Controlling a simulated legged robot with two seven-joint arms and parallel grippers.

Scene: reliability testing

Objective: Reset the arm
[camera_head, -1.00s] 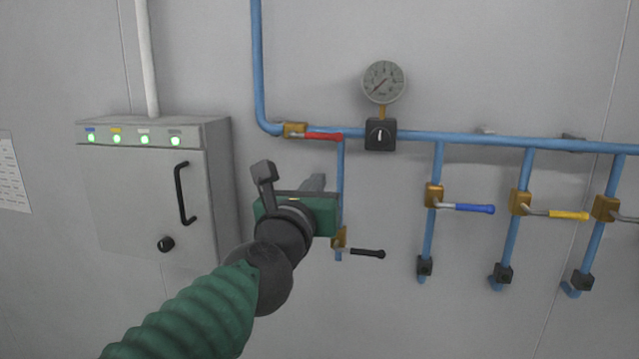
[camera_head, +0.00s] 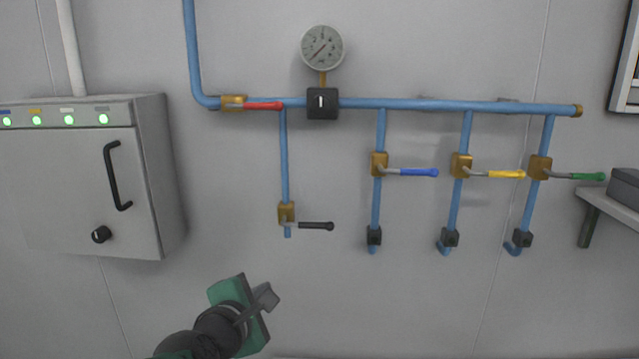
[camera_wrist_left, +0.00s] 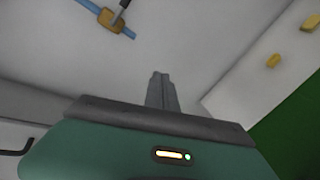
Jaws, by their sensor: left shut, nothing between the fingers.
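My left arm comes in at the bottom of the head view, with its green and black left gripper (camera_head: 266,297) low in front of the wall, below the pipes. In the left wrist view the gripper's two grey fingers (camera_wrist_left: 161,92) are together, with nothing between them. The gripper touches nothing that I can see. The left wrist view also shows a piece of blue pipe with a brass valve (camera_wrist_left: 110,19) beyond the fingers. My right gripper is in neither view.
A grey control box (camera_head: 85,180) with green lights hangs at the left. Blue pipes (camera_head: 430,104) carry a gauge (camera_head: 322,47) and valves with red (camera_head: 263,106), black (camera_head: 316,226), blue (camera_head: 411,172), yellow (camera_head: 506,174) and green (camera_head: 586,176) handles. A shelf (camera_head: 606,208) juts out at the right.

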